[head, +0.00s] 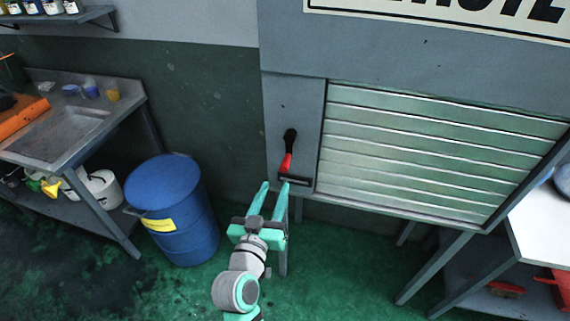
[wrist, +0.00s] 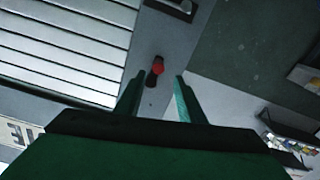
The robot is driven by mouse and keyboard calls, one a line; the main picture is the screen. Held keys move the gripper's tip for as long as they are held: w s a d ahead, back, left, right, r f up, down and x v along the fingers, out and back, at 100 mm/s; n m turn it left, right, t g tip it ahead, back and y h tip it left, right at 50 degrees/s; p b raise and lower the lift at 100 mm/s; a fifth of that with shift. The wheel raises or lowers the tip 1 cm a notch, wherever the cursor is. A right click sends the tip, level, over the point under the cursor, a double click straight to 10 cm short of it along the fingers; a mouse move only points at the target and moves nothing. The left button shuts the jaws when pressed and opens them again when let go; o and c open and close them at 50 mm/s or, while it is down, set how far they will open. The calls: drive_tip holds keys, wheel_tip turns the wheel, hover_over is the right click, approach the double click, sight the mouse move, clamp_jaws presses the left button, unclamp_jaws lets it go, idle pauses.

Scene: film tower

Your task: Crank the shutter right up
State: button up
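The shutter (head: 430,155) is a panel of pale horizontal slats that fills its framed opening down to the sill. It also shows at the left of the wrist view (wrist: 65,45). The crank (head: 287,160), with a black upper end and a red lower part, hangs downward on the grey panel left of the shutter. In the wrist view the crank (wrist: 157,69) appears beyond and between my fingertips. My gripper (head: 275,186) is open and empty, apart from the crank, low and slightly left of it in the head view.
A dark bracket-like piece (head: 295,180) sits just below the crank. A blue drum (head: 168,210) stands left of my arm, beside a workbench (head: 60,135). A white-topped table (head: 545,225) stands at the right. Green floor (head: 330,275) is open under the shutter.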

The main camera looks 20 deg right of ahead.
sight(285, 162)
drive_tip(key=x, duration=0.9)
drive_tip(key=shift+d+r, duration=0.1)
drive_tip(key=shift+d, duration=0.1)
drive_tip(key=shift+w+d, duration=0.35)
drive_tip(key=shift+w, duration=0.2)
drive_tip(key=shift+w, duration=0.1)
clamp_jaws()
